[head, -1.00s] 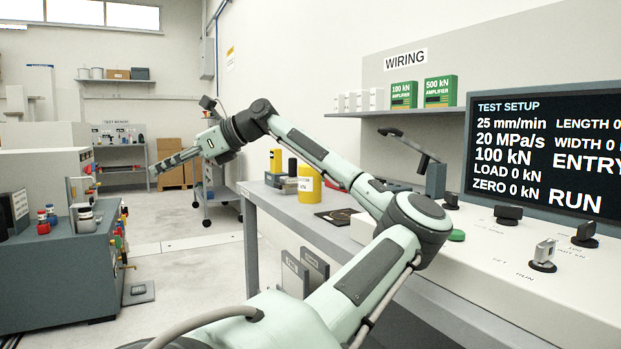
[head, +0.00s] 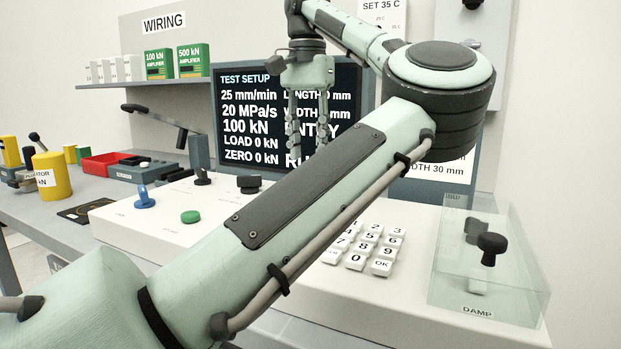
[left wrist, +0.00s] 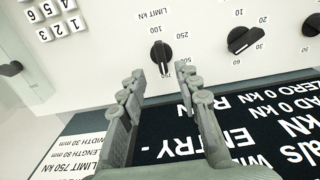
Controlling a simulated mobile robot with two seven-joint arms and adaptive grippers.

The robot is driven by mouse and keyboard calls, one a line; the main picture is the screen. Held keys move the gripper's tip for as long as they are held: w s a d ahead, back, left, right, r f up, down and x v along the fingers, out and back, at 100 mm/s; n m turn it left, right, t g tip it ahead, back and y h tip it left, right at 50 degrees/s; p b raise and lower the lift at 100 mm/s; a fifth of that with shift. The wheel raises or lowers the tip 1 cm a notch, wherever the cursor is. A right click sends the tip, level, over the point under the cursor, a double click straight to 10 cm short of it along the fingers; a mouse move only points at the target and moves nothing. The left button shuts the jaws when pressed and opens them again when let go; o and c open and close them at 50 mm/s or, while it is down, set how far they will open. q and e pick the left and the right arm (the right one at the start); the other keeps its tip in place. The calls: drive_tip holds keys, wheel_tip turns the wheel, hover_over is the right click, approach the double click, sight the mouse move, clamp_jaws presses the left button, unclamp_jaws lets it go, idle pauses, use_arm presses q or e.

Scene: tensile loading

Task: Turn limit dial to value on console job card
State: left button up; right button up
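In the left wrist view, the black limit dial (left wrist: 161,55) sits on the white console under a "LIMIT kN" label, with numbers around it. My left gripper (left wrist: 160,73) is open, its fingertips just short of the dial on either side; nothing is between them. Its exact pointer setting is hard to read. There, my left gripper (head: 308,150) points down before the screen; my forearm hides the dial. My right gripper is out of view.
Another dial (left wrist: 243,40) stands close to the limit dial. The dark screen (head: 235,125) rises behind the console. A keypad (head: 368,245), a green button (head: 190,217), a blue knob (head: 144,198) and a clear cover (head: 480,285) over the DAMP knob also occupy the console.

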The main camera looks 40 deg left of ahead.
use_arm(q)
wheel_tip(320, 180, down, 7)
drive_tip(key=shift+r, duration=0.15)
drive_tip(key=shift+a, duration=0.1)
clamp_jaws()
